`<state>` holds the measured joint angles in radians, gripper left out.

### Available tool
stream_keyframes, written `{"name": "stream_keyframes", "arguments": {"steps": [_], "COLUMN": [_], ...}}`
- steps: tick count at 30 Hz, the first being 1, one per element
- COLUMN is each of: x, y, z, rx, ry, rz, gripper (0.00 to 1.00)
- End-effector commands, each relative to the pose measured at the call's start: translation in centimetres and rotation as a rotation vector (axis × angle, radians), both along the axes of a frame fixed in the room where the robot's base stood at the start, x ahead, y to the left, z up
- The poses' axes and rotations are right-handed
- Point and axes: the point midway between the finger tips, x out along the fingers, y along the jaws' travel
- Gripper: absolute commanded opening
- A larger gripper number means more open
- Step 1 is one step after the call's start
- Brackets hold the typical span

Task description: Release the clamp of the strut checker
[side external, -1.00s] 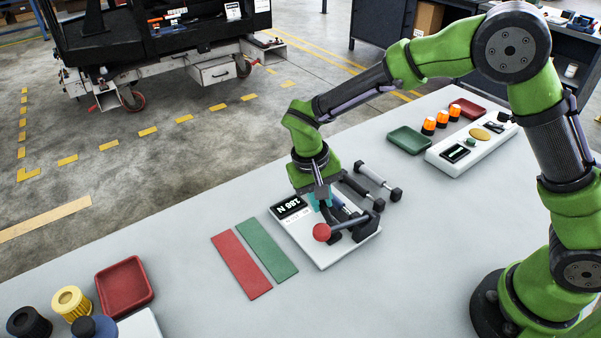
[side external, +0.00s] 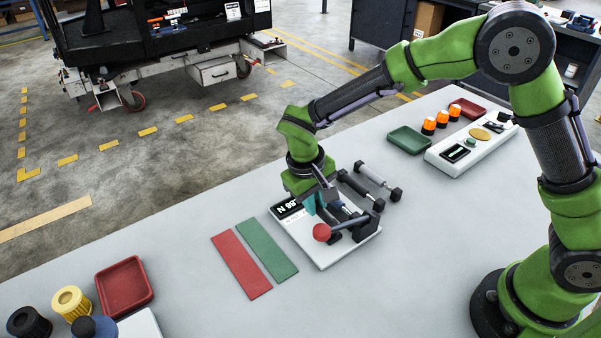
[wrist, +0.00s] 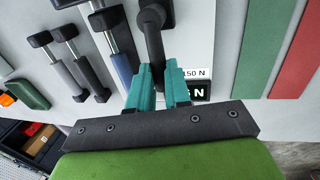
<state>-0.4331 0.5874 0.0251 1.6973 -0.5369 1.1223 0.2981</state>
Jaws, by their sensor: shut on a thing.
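The strut checker (side external: 332,259) is a white plate on the table with a dark display (side external: 287,209), partly hidden by my gripper. A strut with a blue rod (wrist: 121,42) lies on it. In the side view my gripper (side external: 314,205) is tilted over the checker, just behind the knob; the exact contact is hidden.
Two loose struts (side external: 378,182) (side external: 361,192) lie behind the checker. Red (side external: 241,265) and green (side external: 267,250) strips lie flat to its left. A green tray (side external: 408,140), orange lamps and a white panel (side external: 470,145) stand at the back right.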

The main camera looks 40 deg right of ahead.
Motion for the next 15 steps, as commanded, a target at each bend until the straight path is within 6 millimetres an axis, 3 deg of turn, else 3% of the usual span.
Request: {"name": "stream_keyframes", "arguments": {"steps": [1,2,4,15], "x": [-0.02,-0.02,-0.02,0.02], "y": [0.23,0.23,0.23,0.22], "z": [0.18,0.18,0.17,0.61], "rx": [0.002,0.002,0.002,0.001], "ry": [-0.002,-0.002,-0.002,-0.002], "rz": [0.012,0.012,0.011,0.005], "gripper": [0.0,0.19,0.28,0.28]}}
